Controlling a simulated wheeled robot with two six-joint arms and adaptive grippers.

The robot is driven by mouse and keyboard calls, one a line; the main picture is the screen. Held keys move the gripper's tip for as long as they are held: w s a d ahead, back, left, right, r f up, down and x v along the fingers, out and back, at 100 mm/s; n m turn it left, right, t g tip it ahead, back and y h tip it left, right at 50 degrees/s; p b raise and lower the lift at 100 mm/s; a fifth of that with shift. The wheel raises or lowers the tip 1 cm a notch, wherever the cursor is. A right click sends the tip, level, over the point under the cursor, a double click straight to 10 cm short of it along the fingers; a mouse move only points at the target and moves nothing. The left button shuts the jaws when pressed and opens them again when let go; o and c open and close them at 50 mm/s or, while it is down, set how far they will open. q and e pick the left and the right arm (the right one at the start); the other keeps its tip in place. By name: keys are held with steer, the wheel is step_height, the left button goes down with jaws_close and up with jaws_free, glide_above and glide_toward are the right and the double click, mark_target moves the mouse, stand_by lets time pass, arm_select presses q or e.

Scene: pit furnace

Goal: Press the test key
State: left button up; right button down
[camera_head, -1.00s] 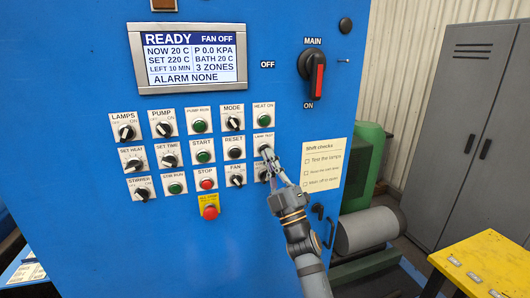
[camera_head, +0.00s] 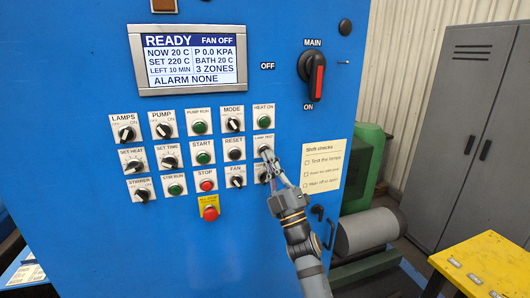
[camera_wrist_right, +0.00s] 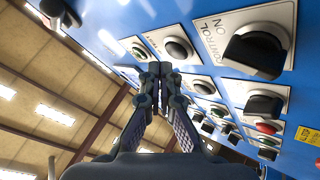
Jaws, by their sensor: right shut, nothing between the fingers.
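The lamp test key sits on a white plate (camera_head: 262,138) labelled LAMP TEST, in the right column of the blue control panel, below HEAT ON. My right gripper (camera_head: 267,154) is shut and empty, with its fingertips at that key and partly covering it. I cannot tell whether they touch it or whether it is pressed in. In the right wrist view the closed fingertips (camera_wrist_right: 159,70) are close to the panel face, among several keys and knobs. My left gripper is not in view.
A START key (camera_head: 202,157) and a RESET key (camera_head: 235,154) are left of it. A red emergency button (camera_head: 210,213) is lower. The display (camera_head: 190,60) reads READY, ALARM NONE. A main switch (camera_head: 313,75) is upper right. A yellow table (camera_head: 485,262) stands at right.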

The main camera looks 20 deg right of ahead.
steer(key=shift+w+y, duration=0.15)
steer(key=shift+y, duration=0.15)
steer(key=shift+w, duration=0.3)
steer(key=shift+w+b, duration=0.3)
steer(key=shift+w, duration=0.05)
stand_by(0.6)
stand_by(0.4)
steer(key=shift+s+p, duration=0.4)
steer(key=shift+s, duration=0.45)
steer(key=s+p, duration=0.1)
steer(key=s, duration=0.4)
steer(key=shift+p, duration=0.4)
